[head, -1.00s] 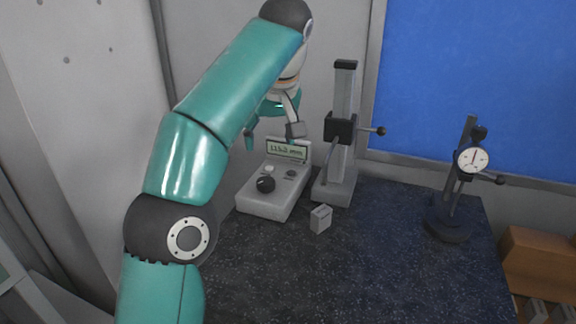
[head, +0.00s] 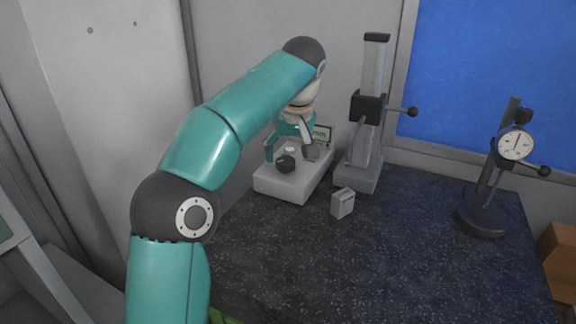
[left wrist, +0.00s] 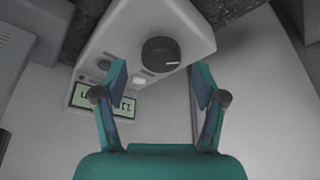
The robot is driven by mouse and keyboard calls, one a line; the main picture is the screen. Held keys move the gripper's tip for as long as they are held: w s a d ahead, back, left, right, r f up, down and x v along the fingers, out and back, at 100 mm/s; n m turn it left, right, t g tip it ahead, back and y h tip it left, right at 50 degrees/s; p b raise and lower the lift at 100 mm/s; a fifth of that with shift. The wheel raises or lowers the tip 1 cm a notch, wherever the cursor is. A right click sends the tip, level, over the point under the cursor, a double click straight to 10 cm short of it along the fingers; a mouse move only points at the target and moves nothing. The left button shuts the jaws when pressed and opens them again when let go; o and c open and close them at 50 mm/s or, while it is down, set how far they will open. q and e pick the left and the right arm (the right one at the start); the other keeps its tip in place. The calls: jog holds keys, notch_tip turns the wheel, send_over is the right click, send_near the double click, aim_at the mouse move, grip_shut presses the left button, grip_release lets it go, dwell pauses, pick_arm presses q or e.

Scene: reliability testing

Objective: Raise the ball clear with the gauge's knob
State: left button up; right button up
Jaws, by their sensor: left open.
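The gauge's grey control box (head: 287,187) stands at the back of the dark bench, with a black knob (head: 285,163) and a partly covered green display (head: 322,135). My left gripper (head: 290,153) is open over the box, its fingers on either side of the knob. In the left wrist view the knob (left wrist: 160,55) lies just beyond the open fingertips (left wrist: 160,82), apart from them. The gauge's column (head: 372,100) stands beside the box, with a black carriage (head: 367,107) and a side lever. I cannot make out the measuring ball. My right gripper is not in view.
A small grey block (head: 342,203) sits on the bench (head: 400,250) in front of the column. A dial gauge stand (head: 482,222) is at the right. The wall is close behind the box. The bench's middle is clear.

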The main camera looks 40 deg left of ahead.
pick_arm(q)
jog(key=shift+x, duration=1.4)
jog(key=shift+c, duration=0.2)
jog(key=c, duration=1.1)
jog(key=shift+m+t, duration=0.3)
jog(key=shift+m, duration=0.5)
jog(key=o, duration=1.1)
jog(key=shift+o, duration=0.2)
jog(key=shift+r, duration=0.1)
